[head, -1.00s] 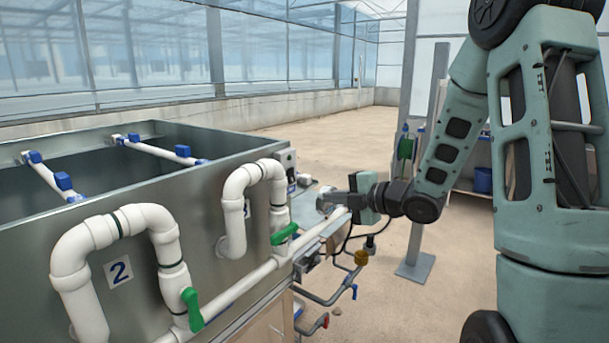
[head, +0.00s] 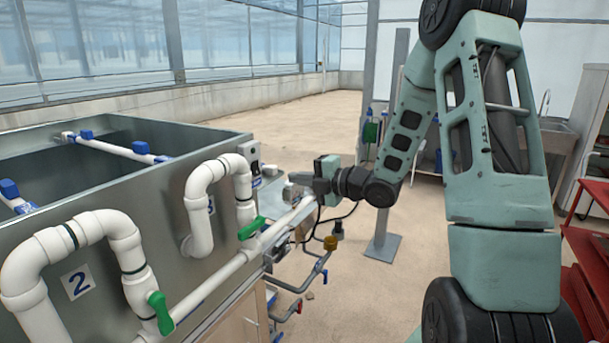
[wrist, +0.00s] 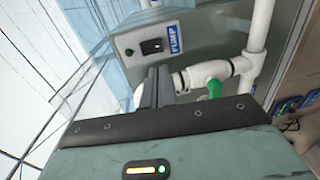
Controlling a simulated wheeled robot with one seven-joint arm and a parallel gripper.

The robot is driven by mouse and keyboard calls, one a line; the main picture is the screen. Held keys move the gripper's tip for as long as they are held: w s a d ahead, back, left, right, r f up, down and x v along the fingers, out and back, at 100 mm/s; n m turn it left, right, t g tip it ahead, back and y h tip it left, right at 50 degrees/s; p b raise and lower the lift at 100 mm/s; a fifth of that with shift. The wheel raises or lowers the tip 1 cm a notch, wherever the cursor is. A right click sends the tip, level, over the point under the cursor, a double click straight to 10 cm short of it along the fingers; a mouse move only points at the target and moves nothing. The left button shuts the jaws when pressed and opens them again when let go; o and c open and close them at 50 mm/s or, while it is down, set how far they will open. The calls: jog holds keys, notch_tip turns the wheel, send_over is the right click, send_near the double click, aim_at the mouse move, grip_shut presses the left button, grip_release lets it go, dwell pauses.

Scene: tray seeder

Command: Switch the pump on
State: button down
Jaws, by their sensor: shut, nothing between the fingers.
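The pump switch box (wrist: 165,45) is a grey box with a blue PUMP label (wrist: 173,37) and a black rocker switch (wrist: 151,46). The rocker's position is too small to tell. In the head view the box (head: 250,153) is on the near right corner of the metal tank. My gripper (head: 291,187) is to the right of the box and a little lower in the head view. In the wrist view its fingers (wrist: 157,74) are shut and empty, with their tips just below the box and apart from the rocker.
White pipes (head: 215,285) with green valve handles (head: 251,228) run along the tank's front (head: 160,215). A green handle (wrist: 214,88) also shows close to the fingers. A grey post (head: 385,190) stands behind my arm. Red shelving (head: 585,260) is at the right. Open floor lies behind.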

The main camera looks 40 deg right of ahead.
aim_at(259, 175)
jog(key=p+x, duration=0.3)
jog(key=x, duration=0.6)
jog(key=shift+w, duration=0.15)
jog(key=shift+w+a, duration=0.15)
jog(key=shift+f, duration=0.15)
jog(key=shift+w+b, duration=0.2)
jog(key=shift+b, duration=0.65)
jog(key=shift+s, duration=0.1)
